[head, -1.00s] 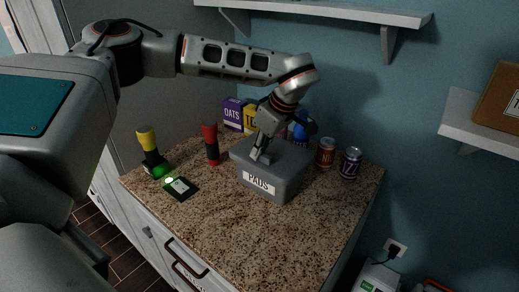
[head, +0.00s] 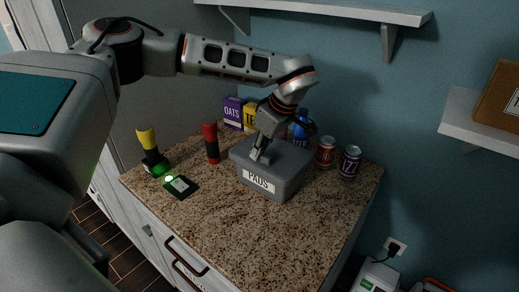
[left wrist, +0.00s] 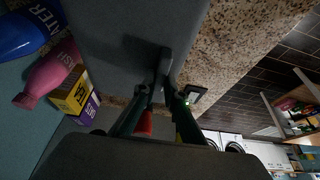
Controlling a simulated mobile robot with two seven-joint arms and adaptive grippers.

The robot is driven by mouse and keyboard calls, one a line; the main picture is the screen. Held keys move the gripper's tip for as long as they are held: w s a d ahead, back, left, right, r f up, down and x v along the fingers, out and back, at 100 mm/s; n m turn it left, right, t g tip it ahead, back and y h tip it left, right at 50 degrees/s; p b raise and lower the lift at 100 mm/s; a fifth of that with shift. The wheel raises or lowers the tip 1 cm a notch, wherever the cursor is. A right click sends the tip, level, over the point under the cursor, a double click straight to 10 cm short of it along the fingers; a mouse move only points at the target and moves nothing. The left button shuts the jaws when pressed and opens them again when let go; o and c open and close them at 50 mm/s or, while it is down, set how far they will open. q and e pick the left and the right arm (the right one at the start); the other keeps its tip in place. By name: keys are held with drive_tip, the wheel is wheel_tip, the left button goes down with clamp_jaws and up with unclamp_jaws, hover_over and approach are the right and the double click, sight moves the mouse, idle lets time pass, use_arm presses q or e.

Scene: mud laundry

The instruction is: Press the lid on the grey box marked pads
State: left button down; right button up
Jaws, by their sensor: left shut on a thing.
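The grey box marked PADS (head: 286,188) stands upright on the speckled counter, its label facing the front. Its grey lid (head: 290,157) lies on top and appears level; I cannot tell whether it is fully seated. My left gripper (head: 259,155) reaches down onto the lid from above. It is shut on the raised handle of the lid, and its fingers hide part of that handle. In the left wrist view the lid (left wrist: 115,35) fills the upper left, with the handle between the fingertips (left wrist: 163,82). My right gripper is in neither view.
Behind the box stand a purple oats box (head: 233,112), a yellow box (head: 250,118) and a blue bottle (head: 301,128). Two cans (head: 325,153) are at right. A red-and-black flashlight (head: 211,144), a yellow-topped one (head: 151,152) and a small black device (head: 180,187) are at left. The front counter (head: 255,225) is clear.

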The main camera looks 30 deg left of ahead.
use_arm(q)
drive_tip(key=c, duration=2)
unclamp_jaws()
drive_tip(key=shift+o, duration=0.4)
drive_tip(key=o, duration=0.4)
drive_tip(key=shift+r, duration=4)
